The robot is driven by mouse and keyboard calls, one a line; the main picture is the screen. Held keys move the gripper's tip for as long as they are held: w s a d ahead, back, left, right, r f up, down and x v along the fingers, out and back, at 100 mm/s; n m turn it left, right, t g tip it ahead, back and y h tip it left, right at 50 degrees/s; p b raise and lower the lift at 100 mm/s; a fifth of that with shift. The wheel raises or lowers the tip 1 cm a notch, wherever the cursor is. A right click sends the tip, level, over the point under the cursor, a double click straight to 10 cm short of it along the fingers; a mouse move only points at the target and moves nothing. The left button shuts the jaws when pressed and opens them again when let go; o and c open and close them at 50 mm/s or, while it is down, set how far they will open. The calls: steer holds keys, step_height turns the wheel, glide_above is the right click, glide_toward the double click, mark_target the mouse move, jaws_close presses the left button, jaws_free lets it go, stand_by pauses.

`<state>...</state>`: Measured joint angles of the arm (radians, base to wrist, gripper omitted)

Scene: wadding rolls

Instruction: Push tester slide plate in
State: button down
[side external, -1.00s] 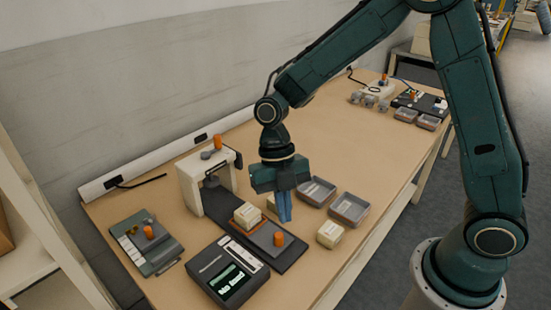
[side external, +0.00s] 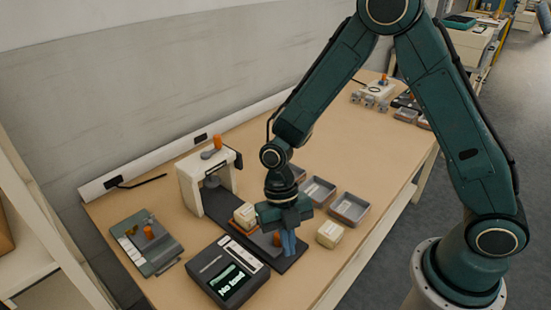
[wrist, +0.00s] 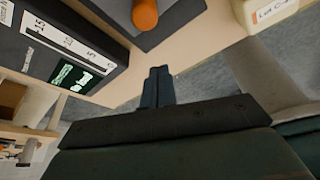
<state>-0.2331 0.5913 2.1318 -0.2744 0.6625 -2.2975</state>
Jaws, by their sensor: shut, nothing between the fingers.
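The tester (side external: 188,185) is a white arch over a long dark base (side external: 213,208). Its grey slide plate (side external: 262,241) is out in front of the arch, bearing a cream block (side external: 244,214) near its inner end. The plate's orange knob (side external: 277,239) is partly hidden by my gripper (side external: 288,248); it shows at the top of the wrist view (wrist: 145,14). My gripper is shut and empty, its blue fingers pointing down near the outer end of the base, just beyond the knob. I cannot tell whether they touch the plate.
A dark display box (side external: 228,272) reading "No load" stands left of the base. A cream block (side external: 330,234) and grey trays (side external: 349,208) lie to the right. A grey plate device (side external: 146,245) is at the far left. The table's front edge is close.

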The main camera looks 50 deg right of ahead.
mark_target(251, 218)
steer(key=shift+x, duration=0.85)
steer(key=shift+w+d+f, duration=0.1)
steer(key=shift+w+d, duration=0.1)
steer(key=shift+w, duration=0.25)
steer(key=shift+w+d, duration=0.25)
steer(key=shift+w, duration=0.2)
steer(key=shift+w+d, duration=0.2)
steer(key=shift+w, duration=0.25)
steer(key=shift+w+d, duration=0.25)
steer(key=shift+w, duration=0.2)
steer(key=shift+w, duration=4.95)
steer(key=shift+s, duration=0.15)
steer(key=shift+s+a, duration=0.3)
steer(key=shift+s, duration=0.2)
steer(key=shift+s+a, duration=0.25)
steer(key=shift+s, duration=0.25)
steer(key=shift+s+a, duration=0.4)
steer(key=shift+s, duration=0.35)
steer(key=v, duration=1)
